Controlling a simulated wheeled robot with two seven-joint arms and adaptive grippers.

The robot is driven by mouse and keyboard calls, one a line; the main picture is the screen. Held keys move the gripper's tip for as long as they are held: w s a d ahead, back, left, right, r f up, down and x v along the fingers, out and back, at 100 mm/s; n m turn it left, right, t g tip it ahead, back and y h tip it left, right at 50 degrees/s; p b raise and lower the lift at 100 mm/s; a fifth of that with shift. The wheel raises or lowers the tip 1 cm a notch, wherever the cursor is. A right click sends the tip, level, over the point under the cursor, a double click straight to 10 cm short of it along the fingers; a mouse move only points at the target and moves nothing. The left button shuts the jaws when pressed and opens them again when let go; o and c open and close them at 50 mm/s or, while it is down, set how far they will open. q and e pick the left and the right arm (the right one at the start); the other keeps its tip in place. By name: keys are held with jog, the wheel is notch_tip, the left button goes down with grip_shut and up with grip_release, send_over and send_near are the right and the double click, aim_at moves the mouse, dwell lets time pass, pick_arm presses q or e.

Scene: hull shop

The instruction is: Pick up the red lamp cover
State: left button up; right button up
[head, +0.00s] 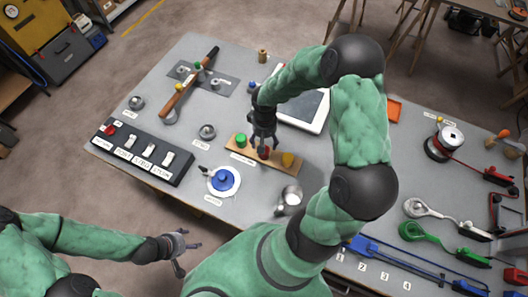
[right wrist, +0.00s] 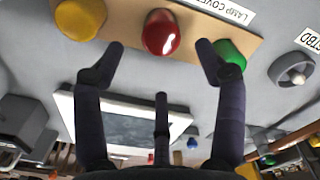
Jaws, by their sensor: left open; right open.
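The red lamp cover (head: 264,154) sits on a wooden board (head: 240,154) between a green cover (head: 241,140) and a yellow one (head: 288,159). In the head view my right gripper partly hides it. The right wrist view shows the glossy red dome (right wrist: 160,31) near the top, beyond the spread fingers. My right gripper (head: 263,144) is open, pointing down just above the red cover, with nothing in it; I cannot tell if it touches. My left gripper (head: 184,252) is open and empty, off the table's front left edge.
A blue-knobbed round piece (head: 223,180) and a metal cup (head: 289,199) stand in front of the board. A switch box (head: 141,150) lies at left. A framed tablet-like panel (head: 304,112) lies behind. Cables and spoon-like tools (head: 430,208) fill the right side.

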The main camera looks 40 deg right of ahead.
jog(key=f, duration=0.3)
jog(key=f+b, duration=0.1)
jog(key=f, duration=0.2)
jog(key=shift+w+a+f, duration=0.1)
jog(key=shift+a+f, duration=0.1)
jog(key=shift+f, duration=0.15)
jog(key=c, duration=1)
